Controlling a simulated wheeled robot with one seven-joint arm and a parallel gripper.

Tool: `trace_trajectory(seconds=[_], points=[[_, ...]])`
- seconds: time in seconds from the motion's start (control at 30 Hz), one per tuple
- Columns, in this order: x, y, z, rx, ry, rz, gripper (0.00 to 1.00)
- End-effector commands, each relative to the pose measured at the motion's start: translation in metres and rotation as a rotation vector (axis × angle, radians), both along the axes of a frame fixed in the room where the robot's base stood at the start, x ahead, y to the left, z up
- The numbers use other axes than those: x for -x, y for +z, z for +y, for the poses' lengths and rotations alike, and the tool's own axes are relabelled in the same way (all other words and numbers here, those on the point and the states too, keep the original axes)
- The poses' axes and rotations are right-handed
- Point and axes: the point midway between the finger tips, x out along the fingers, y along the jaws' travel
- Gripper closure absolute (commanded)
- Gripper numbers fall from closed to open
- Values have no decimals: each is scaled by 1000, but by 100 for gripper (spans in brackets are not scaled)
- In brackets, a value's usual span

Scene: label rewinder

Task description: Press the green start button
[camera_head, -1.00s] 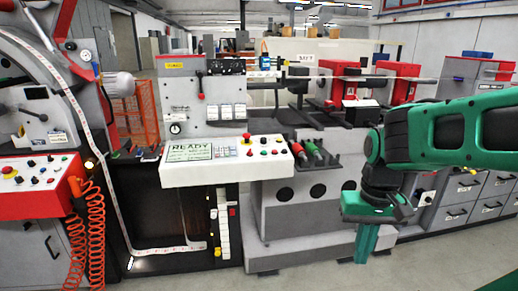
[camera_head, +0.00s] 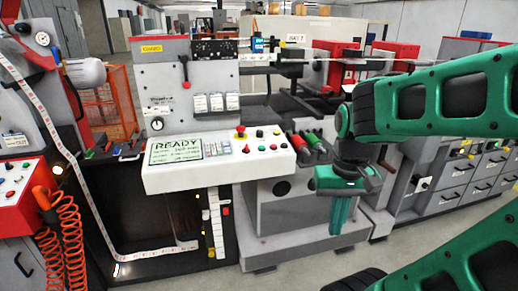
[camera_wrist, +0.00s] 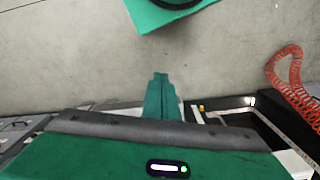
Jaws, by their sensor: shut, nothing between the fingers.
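The white control panel (camera_head: 185,182) juts out from the machine left of centre in the head view, with a screen (camera_head: 174,149) reading READY. Several small buttons in red, green and dark colours (camera_head: 265,141) sit on its right part. They are too small for me to tell which is the green start button. My gripper (camera_head: 338,228) is shut and empty. It points down to the right of the panel and lower than its top, apart from it. In the wrist view the closed fingers (camera_wrist: 160,78) point out over bare floor, and no button shows there.
A red mushroom button on yellow (camera_head: 240,132) stands at the panel's back edge. Red and green handled tools (camera_head: 310,142) lie on a shelf between panel and arm. Orange coiled hoses (camera_head: 70,240) hang at left. Grey drawers (camera_head: 455,190) stand at right; the floor in front is open.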

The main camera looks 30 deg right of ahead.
Motion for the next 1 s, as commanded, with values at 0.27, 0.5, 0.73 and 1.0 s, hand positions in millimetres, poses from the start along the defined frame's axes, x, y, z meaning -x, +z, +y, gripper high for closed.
trace_trajectory(seconds=[0.27,0.5,0.73,1.0], points=[[-54,16,-23,80,-61,-133,100],[-191,40,-57,159,-165,-404,100],[-321,66,-71,128,-267,-690,100],[-417,92,-75,29,-361,-927,100]])
